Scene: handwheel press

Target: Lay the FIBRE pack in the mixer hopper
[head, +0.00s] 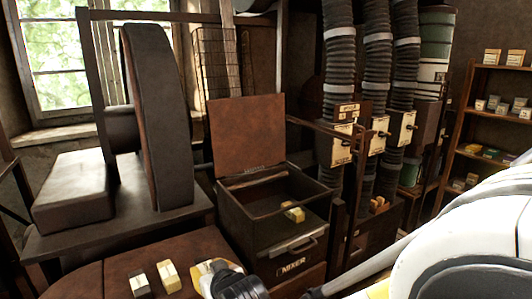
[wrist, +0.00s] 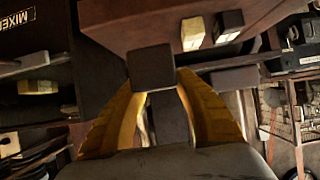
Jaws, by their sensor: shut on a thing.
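The mixer hopper (head: 252,218) is an open dark box with its brown lid raised, above a "MIXER" label, in the head view. A yellowish pack (head: 292,212) lies inside it towards the right; its name is unreadable. My gripper (head: 210,268) is low in front of the hopper, outside it, near the table edge. In the wrist view its yellow fingers are shut on a dark square block (wrist: 152,68). No label shows on this block, so I cannot tell whether it is the FIBRE pack. The head view does not clearly show it.
A dark-and-pale pack (head: 138,284) and a yellowish pack (head: 168,276) stand on the brown table (head: 112,272) left of my gripper. A large wheel (head: 158,115) stands behind. Ribbed hoses (head: 339,70) hang right of the hopper. A handle bar (head: 296,246) crosses the hopper front.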

